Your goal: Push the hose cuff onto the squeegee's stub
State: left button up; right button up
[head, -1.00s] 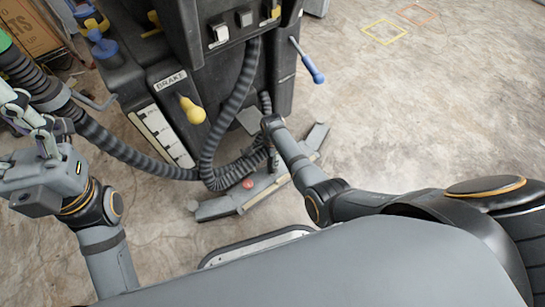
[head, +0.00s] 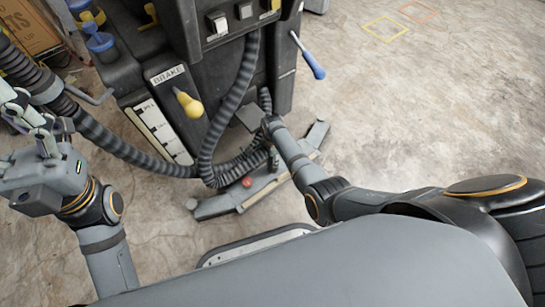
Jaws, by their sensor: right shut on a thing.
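The squeegee (head: 240,199) lies on the floor at the foot of the black machine, its long bar running up to the right. An upright piece that looks like its stub (head: 275,160) stands by the ribbed black hose (head: 211,150). My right gripper (head: 268,125) points down over this spot, mostly hidden by its own wrist. It is shut, apparently on the hose cuff, which I cannot make out; whether cuff and stub touch is hidden. My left gripper (head: 30,122) is at the left edge, away from the squeegee, its fingers partly cut off and overlapping the hose behind.
The black machine (head: 152,81) has a BRAKE label, a yellow knob (head: 188,104) and a blue-handled lever (head: 312,64). Another ribbed hose (head: 115,148) sags along its left side. A cardboard box (head: 30,28) stands at the upper left. The concrete floor (head: 420,120) at right is clear.

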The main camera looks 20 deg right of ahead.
jog(key=shift+f+b, duration=1.25)
jog(key=shift+f, duration=0.4)
jog(key=o, duration=1.3)
jog(key=shift+r, duration=0.1)
notch_tip(320, 180, up, 12)
